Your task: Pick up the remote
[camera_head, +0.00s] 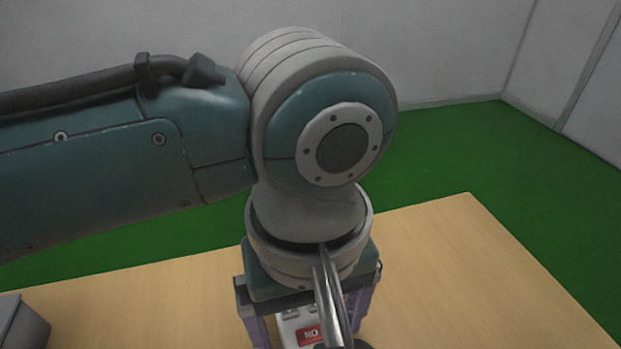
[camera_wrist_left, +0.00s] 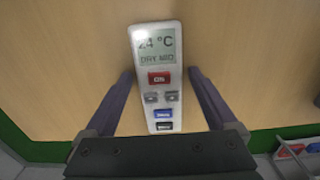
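The remote (camera_wrist_left: 158,76) is white, with a grey display reading 24 °C, a red button and several grey and blue buttons. It lies on the wooden table (camera_head: 456,270). My left gripper (camera_wrist_left: 161,74) is open above it, with one purple finger on each side of the remote and gaps between. In the head view the left gripper (camera_head: 308,318) points down, and part of the remote (camera_head: 287,326) with its red button shows between the fingers. My arm hides the rest. My right gripper is not in view.
A grey box (camera_head: 22,327) stands at the lower left of the table in the head view. In the left wrist view a grey container (camera_wrist_left: 269,163) with red and blue items is at the lower right. The table right of my arm is clear. Green floor (camera_head: 520,165) lies beyond its edge.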

